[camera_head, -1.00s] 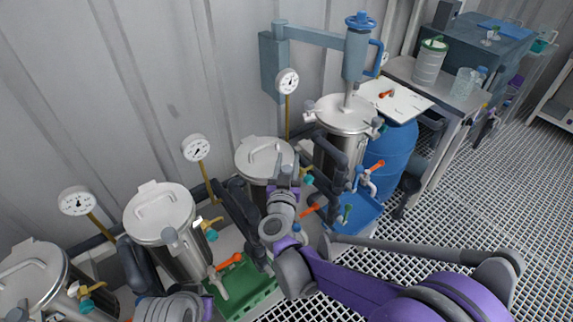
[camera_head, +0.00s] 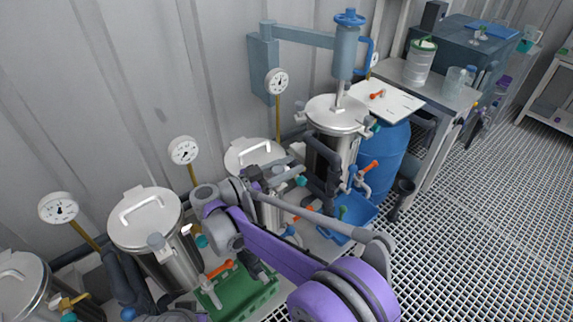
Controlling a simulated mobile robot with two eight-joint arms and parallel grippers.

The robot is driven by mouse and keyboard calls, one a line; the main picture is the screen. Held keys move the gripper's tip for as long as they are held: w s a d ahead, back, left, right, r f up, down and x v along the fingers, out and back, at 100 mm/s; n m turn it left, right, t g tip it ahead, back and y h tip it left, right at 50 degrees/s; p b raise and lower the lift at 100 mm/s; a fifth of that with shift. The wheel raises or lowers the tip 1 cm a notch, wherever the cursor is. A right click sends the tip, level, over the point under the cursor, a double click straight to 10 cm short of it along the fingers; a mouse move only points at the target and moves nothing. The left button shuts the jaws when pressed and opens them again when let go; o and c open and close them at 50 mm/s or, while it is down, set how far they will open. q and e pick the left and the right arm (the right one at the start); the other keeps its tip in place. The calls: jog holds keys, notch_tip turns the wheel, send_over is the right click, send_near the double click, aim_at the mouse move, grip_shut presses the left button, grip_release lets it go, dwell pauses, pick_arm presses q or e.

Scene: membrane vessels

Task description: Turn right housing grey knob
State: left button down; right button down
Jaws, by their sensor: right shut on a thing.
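The right housing (camera_head: 240,158) is a steel canister with a round lid and handle, near the middle of the head view. My right gripper (camera_head: 284,174) is at its right front side, just below the lid. It is shut on the grey knob, which the fingers and wrist hide. The knob's angle cannot be seen. My right arm reaches across the front of this housing and covers much of its body. My left gripper is not in view.
Two more steel housings, one (camera_head: 146,218) nearer, stand to the left with gauges (camera_head: 183,150) behind. A steel vessel (camera_head: 335,115) under a blue press column (camera_head: 345,50) and a blue barrel (camera_head: 385,160) stand right. A green tray (camera_head: 240,292) lies in front; grating is open at right.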

jog(key=shift+s+d+m+g+h+p, duration=0.1)
jog(key=shift+s+m+g+h+p, duration=0.15)
jog(key=shift+m+g+h, duration=0.7)
jog(key=shift+s+d+m+g+h+p, duration=0.1)
jog(key=shift+s+m+g+h, duration=0.15)
jog(key=shift+m+g, duration=1.35)
jog(key=shift+n+g, duration=0.35)
jog(key=shift+g, duration=0.3)
jog(key=shift+c, duration=2.2)
grip_release()
